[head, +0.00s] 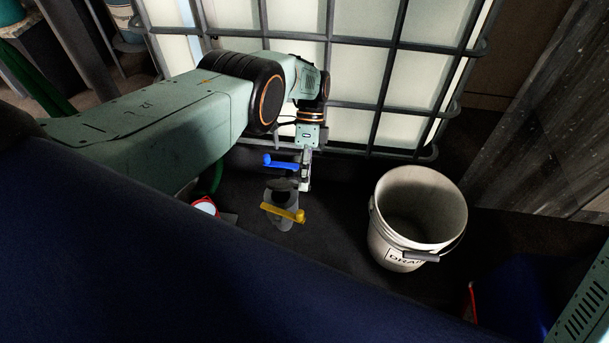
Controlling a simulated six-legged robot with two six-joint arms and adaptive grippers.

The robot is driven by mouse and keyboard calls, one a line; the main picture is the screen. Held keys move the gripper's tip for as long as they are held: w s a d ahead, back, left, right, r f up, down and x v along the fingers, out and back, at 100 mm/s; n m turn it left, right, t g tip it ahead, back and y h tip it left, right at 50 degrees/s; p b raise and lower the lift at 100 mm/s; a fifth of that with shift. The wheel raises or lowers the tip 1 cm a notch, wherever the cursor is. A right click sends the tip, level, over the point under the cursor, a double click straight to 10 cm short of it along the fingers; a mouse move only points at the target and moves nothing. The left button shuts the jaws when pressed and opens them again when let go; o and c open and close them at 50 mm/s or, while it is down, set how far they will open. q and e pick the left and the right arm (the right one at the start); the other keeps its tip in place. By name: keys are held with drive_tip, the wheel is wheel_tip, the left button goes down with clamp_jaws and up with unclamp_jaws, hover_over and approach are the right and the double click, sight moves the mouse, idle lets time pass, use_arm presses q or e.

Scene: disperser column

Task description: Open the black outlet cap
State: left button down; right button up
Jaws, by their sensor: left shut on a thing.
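The black outlet cap (283,184) sits on top of a short grey outlet pipe (279,218) in front of the caged white tank, in the middle of the head view. My left gripper (305,185) reaches down from above at the cap's right side. Its fingers are shut on the cap's edge, though the contact is small and dark. A blue lever handle (281,163) lies just above and behind the cap, its right end close to the fingers. A yellow lever handle (284,211) crosses the front of the pipe. My right gripper is not in view.
A white bucket (383,236) with a partly readable label stands on the dark floor to the right. The tank's metal cage (391,65) rises close behind. A red-and-white object (205,206) is at the left. A dark blue surface (130,270) fills the lower left.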

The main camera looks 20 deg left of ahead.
use_arm(q)
drive_tip(key=shift+d, duration=0.1)
drive_tip(key=c, duration=1.2)
unclamp_jaws()
drive_tip(key=shift+o, duration=0.2)
drive_tip(key=shift+r, duration=0.1)
wheel_tip(320, 180, up, 10)
